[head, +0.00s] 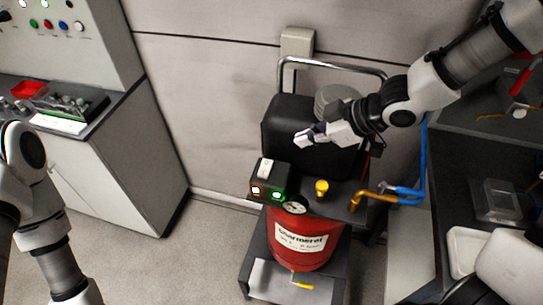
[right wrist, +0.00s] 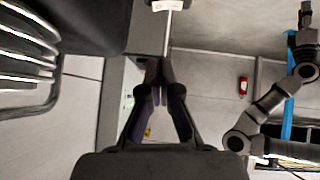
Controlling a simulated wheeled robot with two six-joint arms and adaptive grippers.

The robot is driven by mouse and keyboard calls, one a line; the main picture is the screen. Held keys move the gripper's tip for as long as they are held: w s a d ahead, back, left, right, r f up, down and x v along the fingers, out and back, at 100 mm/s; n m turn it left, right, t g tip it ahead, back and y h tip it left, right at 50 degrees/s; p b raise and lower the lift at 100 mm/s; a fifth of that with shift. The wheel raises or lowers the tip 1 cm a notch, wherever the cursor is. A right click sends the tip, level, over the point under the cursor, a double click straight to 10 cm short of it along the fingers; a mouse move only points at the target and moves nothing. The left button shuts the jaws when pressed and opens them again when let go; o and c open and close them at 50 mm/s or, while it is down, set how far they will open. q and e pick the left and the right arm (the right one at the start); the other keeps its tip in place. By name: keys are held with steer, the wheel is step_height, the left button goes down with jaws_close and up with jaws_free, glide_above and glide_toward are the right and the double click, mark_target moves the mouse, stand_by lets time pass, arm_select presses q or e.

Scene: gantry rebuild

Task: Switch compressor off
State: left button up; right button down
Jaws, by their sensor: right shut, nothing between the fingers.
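The compressor has a red tank (head: 300,238) with a white label, a round gauge (head: 294,208), a yellow knob (head: 321,187) and a black motor housing (head: 280,125). My right gripper (head: 303,139) is shut and empty in front of the black housing, above and to the right of the switch box. Its closed fingers also show in the right wrist view (right wrist: 160,75). Of my left arm only links show at the left edge.
A blue hose (head: 423,150) with brass fittings runs at the compressor's right. A grey cabinet (head: 130,150) with a control panel stands at the left. A dark bench (head: 480,200) holds a clear box at the right. The floor left of the compressor is clear.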

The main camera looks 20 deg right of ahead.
steer(key=b+x, duration=0.1)
steer(key=x, duration=0.4)
glide_above(264, 163)
steer(key=s+d, duration=0.1)
steer(key=s, duration=0.1)
step_height(264, 163, down, 4)
steer(key=shift+w, duration=0.1)
steer(key=f, duration=0.2)
steer(key=shift+w+d+f, duration=0.1)
steer(key=shift+w+f, duration=0.1)
steer(key=shift+f, duration=0.15)
steer(key=shift+d+f, duration=0.3)
steer(key=shift+f, duration=0.2)
arm_select(q)
steer(key=shift+w+a+f, duration=0.2)
steer(key=shift+a+f, duration=0.05)
steer(key=shift+f, duration=0.25)
arm_select(e)
steer(key=shift+a, duration=0.1)
steer(key=shift+f, duration=0.15)
